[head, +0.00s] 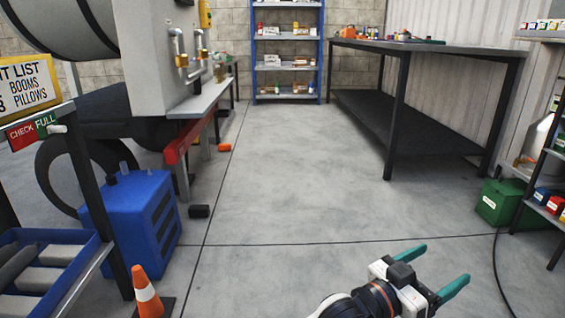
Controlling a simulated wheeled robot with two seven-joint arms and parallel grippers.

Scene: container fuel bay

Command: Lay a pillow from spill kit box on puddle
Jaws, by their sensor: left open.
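A blue bin (101,244) at the lower left edge holds several grey items, cut off by the frame. A dark grey roll (18,264) and lighter grey pillow-like pieces (62,254) lie in it. A sign (27,84) above reads "BOOMS" and "PILLOWS". My left gripper (447,262) is at the bottom right of centre, over bare floor, with its green fingers spread and nothing between them. It is well to the right of the bin. I see no clear puddle on the floor. My right gripper is not in view.
An orange cone (147,293) and a blue machine (130,222) stand beside the bin. A dark cylinder (199,211) and an orange object (224,147) lie on the floor. A long workbench (432,50) and green box (500,203) are right. The middle floor is clear.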

